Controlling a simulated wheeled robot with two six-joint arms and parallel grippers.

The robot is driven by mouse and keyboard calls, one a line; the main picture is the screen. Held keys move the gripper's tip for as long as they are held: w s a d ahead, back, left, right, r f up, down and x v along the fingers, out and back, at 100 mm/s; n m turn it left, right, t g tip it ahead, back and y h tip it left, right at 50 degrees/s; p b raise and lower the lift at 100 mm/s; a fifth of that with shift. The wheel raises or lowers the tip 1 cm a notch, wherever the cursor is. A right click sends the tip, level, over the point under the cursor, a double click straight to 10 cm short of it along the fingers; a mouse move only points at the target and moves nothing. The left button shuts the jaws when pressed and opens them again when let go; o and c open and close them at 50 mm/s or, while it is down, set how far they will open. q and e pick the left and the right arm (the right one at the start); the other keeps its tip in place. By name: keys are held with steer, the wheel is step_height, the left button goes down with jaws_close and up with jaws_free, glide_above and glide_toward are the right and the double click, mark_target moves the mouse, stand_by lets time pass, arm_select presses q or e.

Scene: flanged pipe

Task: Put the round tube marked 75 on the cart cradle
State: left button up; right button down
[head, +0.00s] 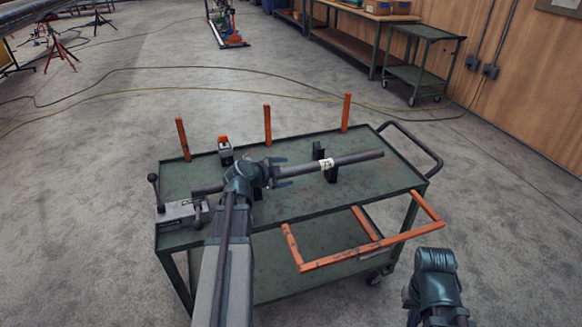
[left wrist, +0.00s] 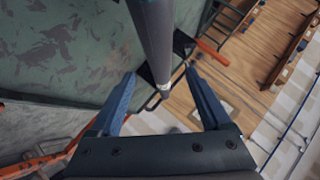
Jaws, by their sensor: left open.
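A dark grey round tube (head: 357,158) with a white label (head: 327,164) spans the top of the green cart. It appears to lie at the black cradle blocks (head: 331,173); I cannot tell whether it is fully seated. The number on the label is too small to read. My left gripper (head: 284,174) is open at the tube's middle, left of the label. In the left wrist view, the open fingers (left wrist: 163,98) stand on either side of the tube (left wrist: 153,35), with gaps to it. My left wrist hides part of the tube and a cradle block. My right gripper's fingers are out of view.
A grey clamp with a lever (head: 180,212) sits at the cart's left end. Orange posts (head: 267,124) line the far edge, and an orange frame (head: 345,256) projects at the front. Cables (head: 120,92) cross the floor behind the cart (head: 390,180).

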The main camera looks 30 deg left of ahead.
arm_select(q)
steer(key=p+v, duration=0.3)
steer(key=v, duration=0.5)
steer(key=shift+d, duration=0.1)
steer(key=s+d+f+n+g+h+p, duration=0.1)
steer(key=d+g+h+p, duration=0.2)
steer(key=d, duration=0.9)
steer(key=s+d+f+n+g+p, duration=0.1)
steer(key=d+g+p, duration=0.25)
steer(key=d, duration=0.85)
steer(key=s+d+r+n+g+y+p, duration=0.2)
steer(key=s+d+n+g+y+p, duration=0.3)
steer(key=s+d, duration=0.7)
steer(key=shift+d+r+n+g, duration=0.45)
steer(key=shift+d+n, duration=0.15)
steer(key=shift+d, duration=0.35)
